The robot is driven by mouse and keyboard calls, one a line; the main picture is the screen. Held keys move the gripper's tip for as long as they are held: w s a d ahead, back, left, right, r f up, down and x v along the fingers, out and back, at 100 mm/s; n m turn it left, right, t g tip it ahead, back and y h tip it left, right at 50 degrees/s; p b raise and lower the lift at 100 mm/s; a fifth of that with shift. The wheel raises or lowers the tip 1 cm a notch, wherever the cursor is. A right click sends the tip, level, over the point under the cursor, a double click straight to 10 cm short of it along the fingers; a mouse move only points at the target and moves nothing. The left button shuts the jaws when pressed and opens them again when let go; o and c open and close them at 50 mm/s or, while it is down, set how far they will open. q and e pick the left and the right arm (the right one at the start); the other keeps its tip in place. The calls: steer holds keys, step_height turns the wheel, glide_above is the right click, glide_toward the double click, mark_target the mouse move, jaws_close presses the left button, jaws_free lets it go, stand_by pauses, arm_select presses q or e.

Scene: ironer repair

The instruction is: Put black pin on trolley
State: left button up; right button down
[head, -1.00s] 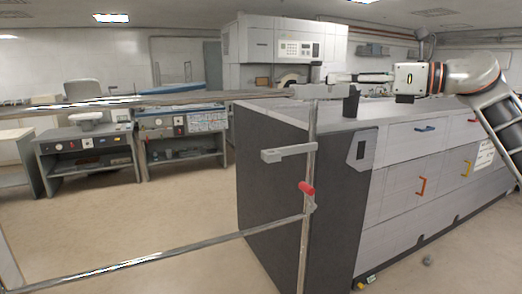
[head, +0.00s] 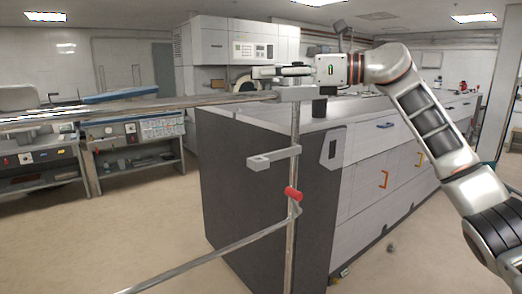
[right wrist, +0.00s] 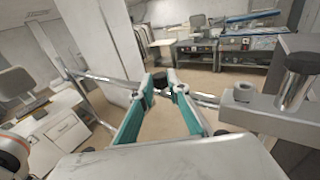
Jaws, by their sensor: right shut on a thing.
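Most of the pin is hidden by the fingers. The bracket (right wrist: 270,112) lies to the right of the fingers, with a ring hole and a black-capped post (right wrist: 300,64). No trolley can be made out for certain. My left gripper is out of view.
A long grey cabinet (head: 262,190) with drawers stands behind the post. A black cup-like piece (head: 319,107) is on its top. Metal rails (head: 210,262) run left from the post. Workbenches (head: 130,150) stand at the back left, with open floor in front.

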mark_target(267, 159)
step_height(267, 159, down, 17)
steer(key=shift+r, duration=0.1)
stand_by(0.3)
steer(key=shift+f+b, duration=0.3)
steer(key=shift+f, duration=0.25)
steer(key=c, duration=1.9)
jaws_free()
steer(key=shift+r, duration=0.1)
